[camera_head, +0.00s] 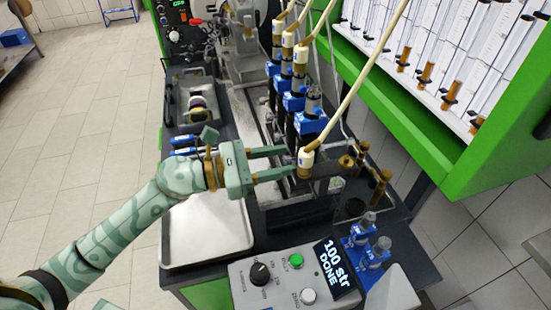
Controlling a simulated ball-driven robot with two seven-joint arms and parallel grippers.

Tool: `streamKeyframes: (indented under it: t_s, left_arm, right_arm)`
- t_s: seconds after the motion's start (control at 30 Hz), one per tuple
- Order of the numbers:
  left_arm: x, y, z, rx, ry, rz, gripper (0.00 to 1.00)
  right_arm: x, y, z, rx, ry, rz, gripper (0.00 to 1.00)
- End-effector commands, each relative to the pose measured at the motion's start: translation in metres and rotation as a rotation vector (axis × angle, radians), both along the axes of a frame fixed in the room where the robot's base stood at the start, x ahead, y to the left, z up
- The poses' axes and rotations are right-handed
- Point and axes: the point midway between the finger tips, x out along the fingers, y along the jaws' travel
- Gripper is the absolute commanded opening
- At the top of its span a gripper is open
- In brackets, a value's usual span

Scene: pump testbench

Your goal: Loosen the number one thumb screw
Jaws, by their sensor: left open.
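My left gripper (288,161) comes in from the left and is open. More brass knobs (384,175) stand farther right. My right gripper is not in view.
Several injectors with blue clamps (293,102) and cream hoses stand in a row going back. A metal tray (205,235) lies at front left. The control box (285,280) and display reading "100 str DONE" (337,268) are in front. A green cabinet (420,110) rises at right.

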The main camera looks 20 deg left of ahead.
Motion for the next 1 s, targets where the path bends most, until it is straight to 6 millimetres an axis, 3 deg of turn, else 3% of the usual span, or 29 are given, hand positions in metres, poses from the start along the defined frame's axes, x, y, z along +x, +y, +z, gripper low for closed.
streamKeyframes:
  t_s: [0.07, 0.2, 0.23, 0.67, 1.0]
  left_arm:
    - [0.000, 0.000, 0.000, 0.000, 0.000, 0.000, 0.41]
    - [0.000, 0.000, 0.000, 0.000, 0.000, 0.000, 0.02]
    - [0.000, 0.000, 0.000, 0.000, 0.000, 0.000, 0.00]
    - [0.000, 0.000, 0.002, -0.039, 0.056, -0.001, 0.00]
    - [0.000, 0.001, 0.003, -0.182, 0.269, 0.002, 0.00]
  right_arm:
    - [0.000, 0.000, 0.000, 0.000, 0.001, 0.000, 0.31]
    - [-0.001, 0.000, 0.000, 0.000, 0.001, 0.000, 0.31]
    - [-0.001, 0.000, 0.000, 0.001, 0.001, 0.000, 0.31]
    - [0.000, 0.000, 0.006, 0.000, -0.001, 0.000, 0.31]
    - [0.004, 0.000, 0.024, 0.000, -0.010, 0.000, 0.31]
